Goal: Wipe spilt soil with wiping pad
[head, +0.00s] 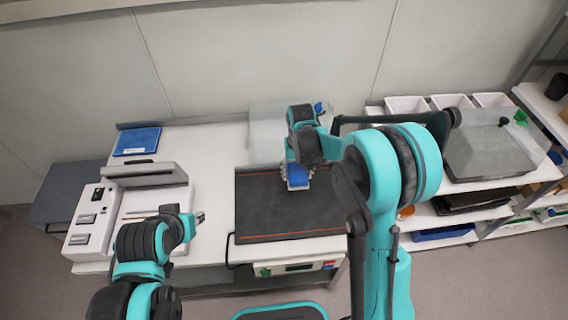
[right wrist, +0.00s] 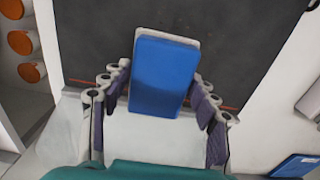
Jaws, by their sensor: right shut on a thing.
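The wiping pad (head: 298,178) is a blue block with a pale underside. My right gripper (head: 297,165) is shut on it, over the back part of the dark mat (head: 290,217). In the right wrist view the pad (right wrist: 163,75) sits between the two fingers, over the mat's edge with the red line. I cannot tell if the pad touches the mat. No spilt soil stands out clearly on the dark surface. My left gripper (head: 199,217) is at the left of the bench, away from the pad; its jaw opening is too small to make out.
A white instrument (head: 88,217) with a raised grey lid stands at the left of the bench. A blue folder (head: 138,141) lies at the back left. A grey-lidded box (head: 487,150) and white bins (head: 406,104) are at the right. The mat's front part is clear.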

